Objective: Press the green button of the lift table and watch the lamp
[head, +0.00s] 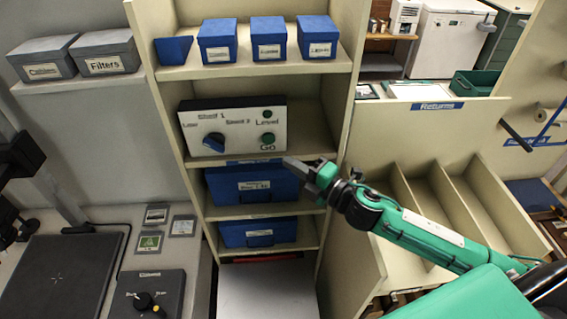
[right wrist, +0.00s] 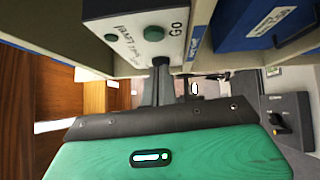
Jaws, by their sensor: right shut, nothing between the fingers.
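A white control panel (head: 235,130) with a dark knob (head: 213,142) stands on the middle shelf. Its green Go button (head: 267,138) is at the lower right, with a small, dull green lamp (head: 267,114) above it. In the right wrist view the panel appears turned, with the button (right wrist: 153,34) and lamp (right wrist: 110,37) both visible. The lamp looks dark, not bright. My right gripper (head: 291,162) is shut and empty, just below and right of the button. Its fingertips (right wrist: 162,63) appear close to the panel but not over the button. My left gripper is out of view.
Blue boxes (head: 268,39) stand on the shelf above, and larger blue boxes (head: 252,186) below the panel. The shelf's right upright (head: 347,105) is close to my right gripper. Beige divided bins (head: 425,190) stand to the right, and a dark control box (head: 147,292) lies lower left.

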